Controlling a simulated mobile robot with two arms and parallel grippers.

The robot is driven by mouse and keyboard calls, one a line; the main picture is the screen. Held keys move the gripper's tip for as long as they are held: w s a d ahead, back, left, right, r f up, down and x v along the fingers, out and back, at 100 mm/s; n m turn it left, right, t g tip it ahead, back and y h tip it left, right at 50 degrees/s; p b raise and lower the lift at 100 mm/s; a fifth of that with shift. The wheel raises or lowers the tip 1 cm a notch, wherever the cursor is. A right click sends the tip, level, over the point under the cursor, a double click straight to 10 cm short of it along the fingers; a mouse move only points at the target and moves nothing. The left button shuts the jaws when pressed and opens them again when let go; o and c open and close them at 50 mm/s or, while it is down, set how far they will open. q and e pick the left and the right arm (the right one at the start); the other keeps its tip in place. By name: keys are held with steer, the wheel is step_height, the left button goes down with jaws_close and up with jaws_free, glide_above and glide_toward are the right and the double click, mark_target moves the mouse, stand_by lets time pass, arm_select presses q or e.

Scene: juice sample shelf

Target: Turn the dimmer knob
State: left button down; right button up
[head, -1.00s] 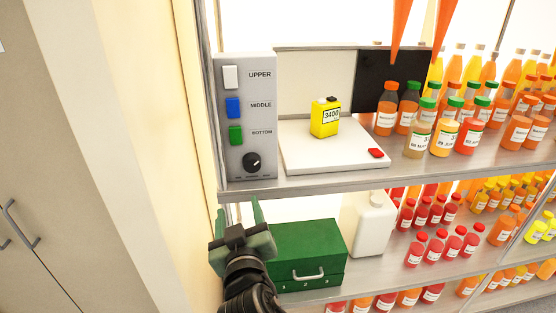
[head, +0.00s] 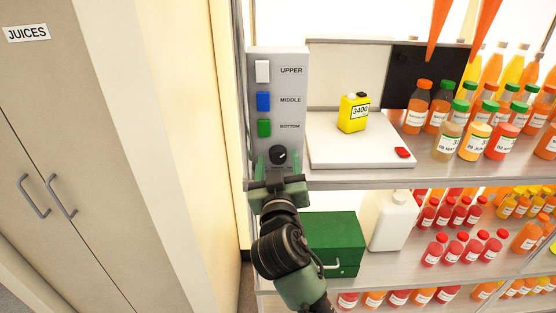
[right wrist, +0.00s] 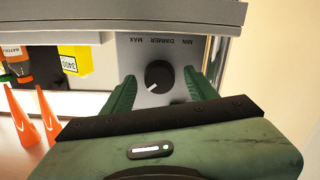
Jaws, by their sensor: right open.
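The black dimmer knob (head: 278,154) sits low on the grey switch panel (head: 291,91), below the white, blue and green switches. In the right wrist view the knob (right wrist: 159,76) shows a white pointer mark, with the labels MAX, DIMMER and MIN printed beside it. My right gripper (head: 276,165) is at the panel's lower end. In the wrist view its green fingers (right wrist: 160,90) are open, one on each side of the knob, with gaps between them and it. My left gripper is not in view.
Right of the panel is a white scale plate (head: 350,152) with a yellow canister (head: 354,113). Juice bottles (head: 470,137) crowd the shelf further right. Below are a green box (head: 338,238) and a white jug (head: 392,218). A cupboard (head: 60,150) stands at the left.

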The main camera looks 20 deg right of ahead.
jaws_close()
steer(key=shift+f+m+b, duration=0.15)
steer(key=shift+m+b, duration=0.55)
steer(key=shift+b, duration=0.2)
jaws_free()
